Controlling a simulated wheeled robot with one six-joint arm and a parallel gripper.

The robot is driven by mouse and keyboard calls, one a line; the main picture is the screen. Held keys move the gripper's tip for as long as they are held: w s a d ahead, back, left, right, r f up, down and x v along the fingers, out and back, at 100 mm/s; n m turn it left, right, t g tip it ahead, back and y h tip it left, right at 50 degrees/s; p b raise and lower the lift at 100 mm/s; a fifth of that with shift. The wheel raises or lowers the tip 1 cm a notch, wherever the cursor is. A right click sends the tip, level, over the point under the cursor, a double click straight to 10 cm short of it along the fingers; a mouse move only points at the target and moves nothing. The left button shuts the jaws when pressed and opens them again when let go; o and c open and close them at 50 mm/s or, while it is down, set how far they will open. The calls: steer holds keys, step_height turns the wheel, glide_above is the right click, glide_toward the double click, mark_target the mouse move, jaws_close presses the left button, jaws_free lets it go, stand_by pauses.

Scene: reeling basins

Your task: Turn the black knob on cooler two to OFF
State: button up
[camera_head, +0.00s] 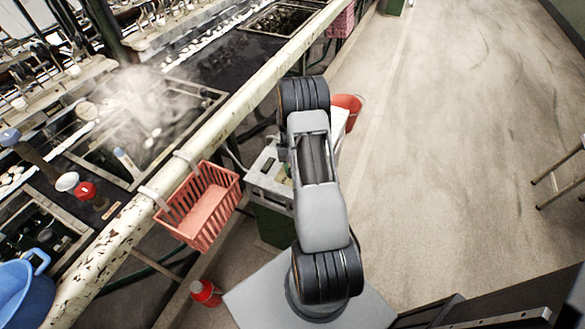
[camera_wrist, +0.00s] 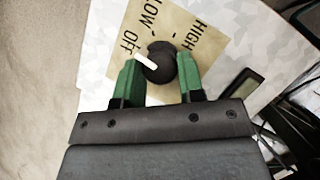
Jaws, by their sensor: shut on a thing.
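The black knob (camera_wrist: 160,66) shows in the wrist view, with a white pointer line aimed up and left, at or close to the word OFF. The tan dial plate (camera_wrist: 183,22) around it reads OFF, LOW and HIGH. My gripper (camera_wrist: 158,68) has its green fingers on either side of the knob and is shut on it. In the head view a pale box with a green base (camera_head: 272,228) stands under my arm, probably the cooler. My arm hides the knob and gripper there. No cooler number is readable.
A red basket (camera_head: 203,207) hangs on the worn rail (camera_head: 115,235) left of my arm. A red bucket (camera_head: 350,103) stands beyond the arm. A red container (camera_head: 206,293) sits on the floor near my base. Steaming basins lie left. The floor (camera_head: 440,150) right is open.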

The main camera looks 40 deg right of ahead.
steer(key=shift+w+n+h, duration=0.1)
steer(key=shift+n+h, duration=0.2)
steer(key=shift+n, duration=0.3)
steer(key=shift+r+n, duration=0.1)
steer(key=shift+n, duration=0.2)
steer(key=o, duration=0.9)
steer(key=shift+a, duration=0.1)
steer(key=v, duration=1.3)
steer(key=shift+w+r, duration=0.2)
steer(key=shift+r, duration=0.15)
